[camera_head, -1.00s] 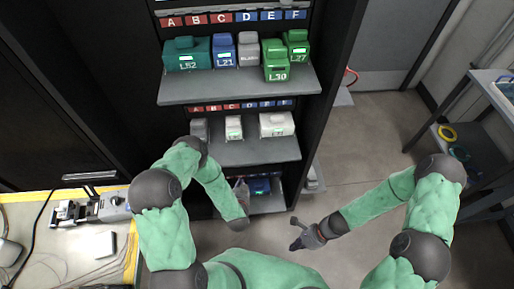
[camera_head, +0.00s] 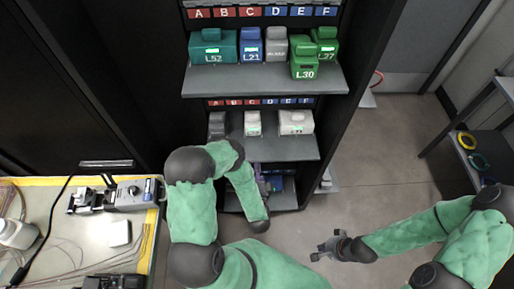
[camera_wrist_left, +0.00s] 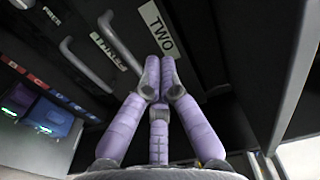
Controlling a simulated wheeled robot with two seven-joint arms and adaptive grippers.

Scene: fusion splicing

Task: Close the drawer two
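In the left wrist view, a plate marked TWO (camera_wrist_left: 163,28) is on a dark drawer front, with a bar handle (camera_wrist_left: 121,42) beside it. The plate marked THREE (camera_wrist_left: 108,51) and another handle (camera_wrist_left: 85,68) are to the left. My left gripper (camera_wrist_left: 159,76) has its purple fingertips together, just below the TWO plate; nothing shows between them. I cannot tell whether they touch the front or how far out drawer two is. In the head view, my left forearm largely hides that gripper and the drawers. My right gripper (camera_head: 327,246) is open and empty above the floor.
A dark rack holds green, blue and grey boxes on its upper shelf (camera_head: 265,80) and paler units on the middle shelf (camera_head: 280,148). A yellow-edged bench (camera_head: 85,182) with devices is at left. A side table (camera_head: 468,150) stands at right. Floor between is clear.

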